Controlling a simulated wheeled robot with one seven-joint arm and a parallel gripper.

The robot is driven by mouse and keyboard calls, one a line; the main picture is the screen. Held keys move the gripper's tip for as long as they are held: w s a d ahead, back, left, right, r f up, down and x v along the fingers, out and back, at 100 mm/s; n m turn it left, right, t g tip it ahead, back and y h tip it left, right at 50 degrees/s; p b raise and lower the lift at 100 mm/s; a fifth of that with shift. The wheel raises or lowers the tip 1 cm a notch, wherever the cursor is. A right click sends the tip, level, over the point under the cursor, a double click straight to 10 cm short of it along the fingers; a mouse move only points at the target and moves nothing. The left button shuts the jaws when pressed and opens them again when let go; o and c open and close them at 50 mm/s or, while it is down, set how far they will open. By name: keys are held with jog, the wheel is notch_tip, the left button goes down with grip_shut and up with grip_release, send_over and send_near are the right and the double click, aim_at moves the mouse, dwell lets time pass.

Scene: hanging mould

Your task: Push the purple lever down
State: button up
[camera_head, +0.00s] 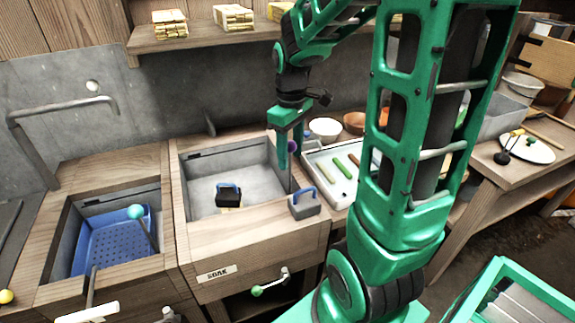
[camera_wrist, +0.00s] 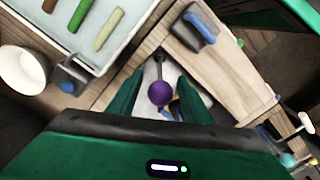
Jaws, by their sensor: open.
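The purple lever shows in the wrist view as a round purple knob (camera_wrist: 160,93) on a thin dark rod. The knob lies between the two green fingers of my gripper (camera_wrist: 158,82), with a gap visible on both sides. The fingers are open. In the head view my gripper (camera_head: 285,158) points down over the right side of the grey sink basin marked SOAK (camera_head: 240,170). A bit of the purple knob (camera_head: 292,146) shows beside the fingers, mostly hidden by them. I cannot tell the height between knob and fingertips.
A grey block with a blue handle (camera_head: 304,204) stands on the wooden rim right of the basin. A white tray with coloured sticks (camera_head: 340,172), a white bowl (camera_head: 325,129) and an orange bowl (camera_head: 355,122) stand to the right. A lever with a teal knob (camera_head: 136,212) is in the left basin.

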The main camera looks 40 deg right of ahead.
aim_at(290, 165)
jog(key=shift+f, duration=2.1)
